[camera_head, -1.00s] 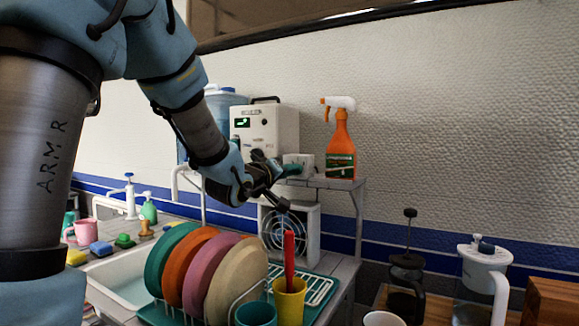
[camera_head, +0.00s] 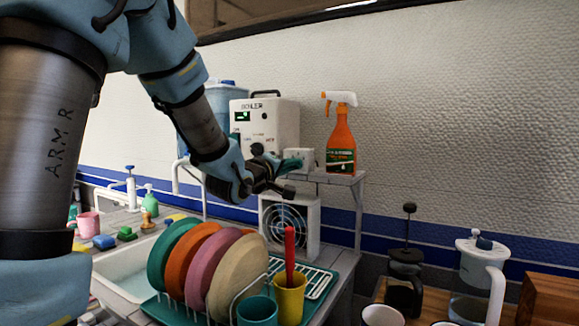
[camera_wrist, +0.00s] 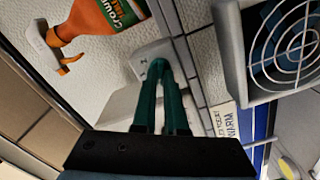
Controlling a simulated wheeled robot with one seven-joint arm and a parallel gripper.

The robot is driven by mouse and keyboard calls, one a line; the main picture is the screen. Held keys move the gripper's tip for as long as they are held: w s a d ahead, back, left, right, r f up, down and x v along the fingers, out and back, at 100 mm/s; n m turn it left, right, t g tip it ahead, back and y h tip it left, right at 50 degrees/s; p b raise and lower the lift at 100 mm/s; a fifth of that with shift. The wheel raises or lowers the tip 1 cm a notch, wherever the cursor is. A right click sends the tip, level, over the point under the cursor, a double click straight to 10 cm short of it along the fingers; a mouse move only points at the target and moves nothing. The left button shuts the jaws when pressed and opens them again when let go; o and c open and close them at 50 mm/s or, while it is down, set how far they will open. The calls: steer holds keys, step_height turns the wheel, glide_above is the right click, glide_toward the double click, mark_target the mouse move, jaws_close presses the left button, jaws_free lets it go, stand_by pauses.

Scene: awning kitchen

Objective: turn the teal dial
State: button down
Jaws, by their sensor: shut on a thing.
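The teal dial (camera_wrist: 159,63) is on the face of a small white box (camera_wrist: 146,55) in the wrist view, mostly hidden between my fingertips. My gripper (camera_wrist: 161,74) has its two dark teal fingers close together, shut on the dial. In the head view my gripper (camera_head: 288,166) reaches the small white box (camera_head: 301,155) on the raised shelf. The dial itself cannot be made out there. How far it is turned cannot be told.
An orange spray bottle (camera_head: 341,140) stands right of the box on the shelf (camera_head: 335,179). A white machine (camera_head: 270,120) stands behind my gripper. Below are a fan (camera_head: 290,222), a rack of coloured plates (camera_head: 236,275) and a yellow cup (camera_head: 290,302) holding a red-handled thing.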

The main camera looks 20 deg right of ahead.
steer(key=c, duration=1)
jaws_free()
steer(key=shift+o, duration=0.2)
steer(key=shift+a, duration=0.1)
steer(key=b+v, duration=0.1)
steer(key=v, duration=0.9)
steer(key=shift+s+a+b, duration=0.25)
steer(key=shift+b, duration=0.05)
